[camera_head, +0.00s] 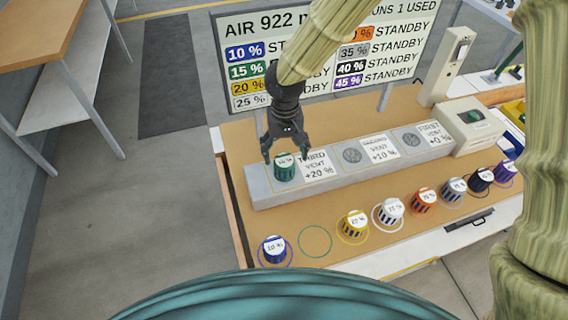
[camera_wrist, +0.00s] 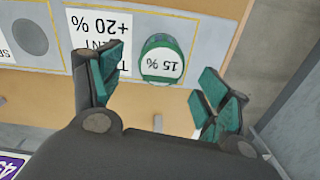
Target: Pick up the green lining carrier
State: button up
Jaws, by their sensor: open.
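The green lining carrier (camera_head: 284,168) is a short green cylinder with a white top. It stands upright on the left end of the grey vent block, beside the "third vent +20 %" label. In the wrist view the carrier (camera_wrist: 162,60) shows its "15 %" top beyond and between my fingers. My gripper (camera_head: 284,156) is open above the carrier, with its fingers spread on either side. In the wrist view my gripper (camera_wrist: 160,95) has nothing between its pads, and I cannot tell a gap or touch with the carrier.
The grey block (camera_head: 262,196) has two more round vents to the right. Along the table front stand blue (camera_head: 274,249), yellow (camera_head: 353,226), white (camera_head: 389,211), orange (camera_head: 423,201) and other carriers on coloured rings. An empty green ring (camera_head: 315,256) lies among them. A board (camera_head: 330,95) stands behind.

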aim_at(284, 159)
jog(key=shift+s+f, duration=0.1)
jog(key=shift+f, duration=0.15)
jog(key=shift+a+f+p, duration=0.1)
jog(key=shift+f+p, duration=1.2)
jog(key=shift+f, duration=1.35)
jog(key=c, duration=1.2)
jog(key=shift+r, duration=0.1)
